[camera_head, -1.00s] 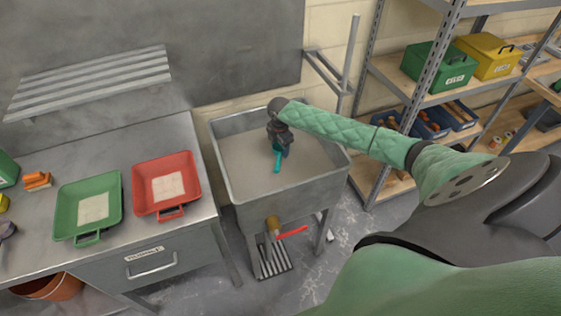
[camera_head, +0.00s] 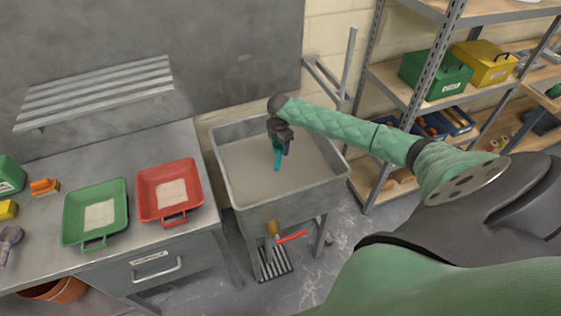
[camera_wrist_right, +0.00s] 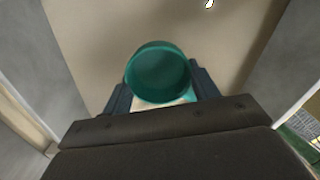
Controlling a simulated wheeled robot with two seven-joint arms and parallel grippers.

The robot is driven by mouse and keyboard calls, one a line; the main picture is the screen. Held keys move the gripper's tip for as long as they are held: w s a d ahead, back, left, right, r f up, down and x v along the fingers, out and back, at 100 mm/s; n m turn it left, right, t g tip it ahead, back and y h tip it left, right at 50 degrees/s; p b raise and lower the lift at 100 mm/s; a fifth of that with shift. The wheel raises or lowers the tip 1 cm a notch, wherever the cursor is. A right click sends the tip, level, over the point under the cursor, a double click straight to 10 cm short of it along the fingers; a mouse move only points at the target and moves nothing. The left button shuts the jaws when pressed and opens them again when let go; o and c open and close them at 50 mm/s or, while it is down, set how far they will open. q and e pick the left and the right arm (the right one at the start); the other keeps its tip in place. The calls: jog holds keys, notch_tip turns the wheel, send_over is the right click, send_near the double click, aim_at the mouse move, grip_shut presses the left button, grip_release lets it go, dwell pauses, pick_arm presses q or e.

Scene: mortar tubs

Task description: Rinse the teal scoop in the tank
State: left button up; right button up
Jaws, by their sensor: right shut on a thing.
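The teal scoop (camera_head: 277,163) is in my right gripper (camera_head: 280,148), over the inside of the grey metal tank (camera_head: 290,202). The tank holds a murky beige-grey liquid. In the right wrist view the round teal end of the scoop (camera_wrist_right: 160,72) shows between the two fingers of my right gripper (camera_wrist_right: 163,88), with the beige surface behind it. The gripper is shut on the scoop. I cannot tell whether the scoop's lower end touches the liquid. My left gripper is not in view.
A green tray (camera_head: 96,213) and a red tray (camera_head: 168,190), each with a pale patch inside, sit on the metal bench (camera_head: 150,148) left of the tank. A shelving unit (camera_head: 400,108) with a green box (camera_head: 435,74) and a yellow box (camera_head: 485,63) stands at right.

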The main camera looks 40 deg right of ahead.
jog(key=shift+r+p, duration=0.3)
jog(key=shift+r, duration=2.9)
jog(key=shift+r, duration=2)
